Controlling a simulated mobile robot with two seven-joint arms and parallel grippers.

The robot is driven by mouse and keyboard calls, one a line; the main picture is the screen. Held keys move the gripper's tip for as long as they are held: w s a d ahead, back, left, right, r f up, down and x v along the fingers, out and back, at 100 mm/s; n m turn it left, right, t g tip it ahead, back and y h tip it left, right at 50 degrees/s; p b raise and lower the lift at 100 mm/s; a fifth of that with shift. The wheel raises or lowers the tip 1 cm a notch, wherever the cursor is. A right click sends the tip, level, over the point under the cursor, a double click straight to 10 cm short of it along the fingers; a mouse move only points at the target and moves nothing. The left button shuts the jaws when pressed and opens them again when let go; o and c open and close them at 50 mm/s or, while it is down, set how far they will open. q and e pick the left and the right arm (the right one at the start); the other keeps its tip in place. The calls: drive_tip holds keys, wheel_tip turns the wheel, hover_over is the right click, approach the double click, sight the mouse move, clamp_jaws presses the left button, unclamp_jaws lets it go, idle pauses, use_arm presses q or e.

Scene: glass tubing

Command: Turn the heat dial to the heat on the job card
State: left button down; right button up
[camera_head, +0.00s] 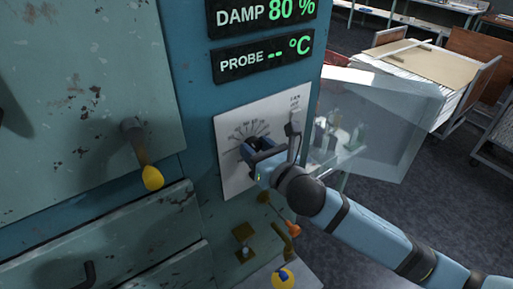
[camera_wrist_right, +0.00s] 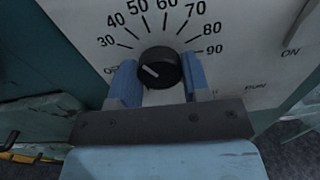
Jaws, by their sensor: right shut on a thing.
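The heat dial (camera_wrist_right: 160,68) is a round black knob with a white pointer mark, on a white scale plate (camera_wrist_right: 75,22) numbered 30 to 90 in tens. The mark lies to the left, toward a partly hidden label below the 30. My right gripper (camera_wrist_right: 160,80) has its blue fingers on both sides of the knob, shut on it. In the head view my right gripper (camera_head: 258,152) is at the white plate (camera_head: 228,180) and hides the knob. I cannot make out a job card. My left gripper is not in view.
Above the plate, a display (camera_head: 264,12) reads DAMP 80 % and another (camera_head: 262,57) reads PROBE -- °C. A fan switch (camera_head: 293,125) is close right of the gripper. A yellow-tipped handle (camera_head: 152,177) sticks out left. A clear panel (camera_head: 385,115) stands right.

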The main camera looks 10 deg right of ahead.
drive_tip(key=shift+r+m+p, duration=0.1)
drive_tip(key=shift+m+p, duration=0.35)
drive_tip(key=shift+m, duration=0.15)
drive_tip(key=shift+m+p, duration=0.65)
drive_tip(key=shift+m, duration=0.45)
drive_tip(key=m+p, duration=0.1)
drive_tip(key=m, duration=0.2)
drive_tip(key=shift+m+p, duration=0.6)
drive_tip(key=shift+m, duration=1)
drive_tip(key=o, duration=0.9)
